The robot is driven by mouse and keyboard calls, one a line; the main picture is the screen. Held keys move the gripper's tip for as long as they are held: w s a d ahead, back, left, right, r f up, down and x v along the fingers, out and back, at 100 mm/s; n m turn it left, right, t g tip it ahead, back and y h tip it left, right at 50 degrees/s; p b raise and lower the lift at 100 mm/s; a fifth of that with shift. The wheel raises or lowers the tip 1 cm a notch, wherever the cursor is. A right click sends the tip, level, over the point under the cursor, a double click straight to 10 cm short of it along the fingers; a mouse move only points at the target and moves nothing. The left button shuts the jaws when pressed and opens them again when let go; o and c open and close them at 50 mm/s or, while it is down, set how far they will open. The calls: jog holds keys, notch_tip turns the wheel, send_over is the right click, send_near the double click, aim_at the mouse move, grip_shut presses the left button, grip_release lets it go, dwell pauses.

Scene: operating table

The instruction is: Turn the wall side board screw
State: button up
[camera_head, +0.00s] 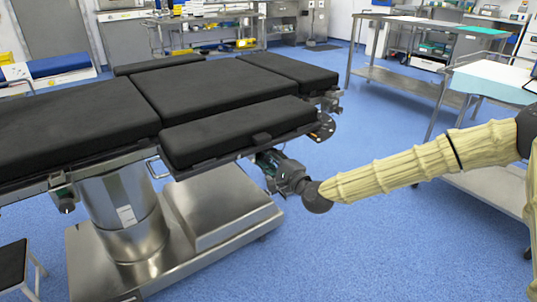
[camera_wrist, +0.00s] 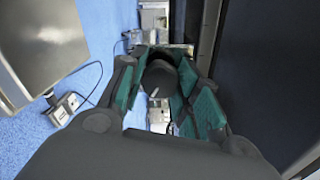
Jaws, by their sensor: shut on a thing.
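The operating table has black pads, and a narrow side board (camera_head: 240,132) lies along its near edge. My gripper (camera_head: 268,160) is at the underside of this board, near its right part, with my arm coming in from the right. In the wrist view my gripper (camera_wrist: 165,88) has its teal-padded fingers closed around a dark rounded screw knob (camera_wrist: 158,78). A small metal piece shows between the fingers below the knob. In the head view the knob is hidden behind the gripper. I cannot tell how far the knob is turned.
Another clamp with a dark knob (camera_head: 66,203) hangs under the table at the left. The steel table base (camera_head: 225,215) stands below the gripper. Steel carts (camera_head: 420,85) are at the right. Blue floor is clear between the carts and the table.

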jog(key=n+p, duration=0.1)
jog(key=n, duration=0.1)
jog(key=n+p, duration=0.1)
jog(key=shift+w+d+r+n, duration=0.1)
jog(key=shift+d+r+n, duration=0.1)
jog(key=shift+n, duration=0.2)
jog(key=n+p, duration=0.1)
jog(key=n, duration=0.2)
jog(key=shift+n+p, duration=0.3)
jog(key=shift+p, duration=0.05)
jog(key=n+p, duration=0.1)
jog(key=n, duration=0.2)
jog(key=shift+n+p, duration=0.3)
jog(key=shift+p, duration=0.05)
jog(key=n+p, duration=0.1)
jog(key=n, duration=0.2)
jog(key=shift+n, duration=0.3)
jog(key=n+p, duration=0.2)
jog(key=n, duration=0.3)
jog(key=shift+a, duration=0.1)
jog(key=shift+n+p, duration=0.4)
jog(key=shift+n, duration=1.8)
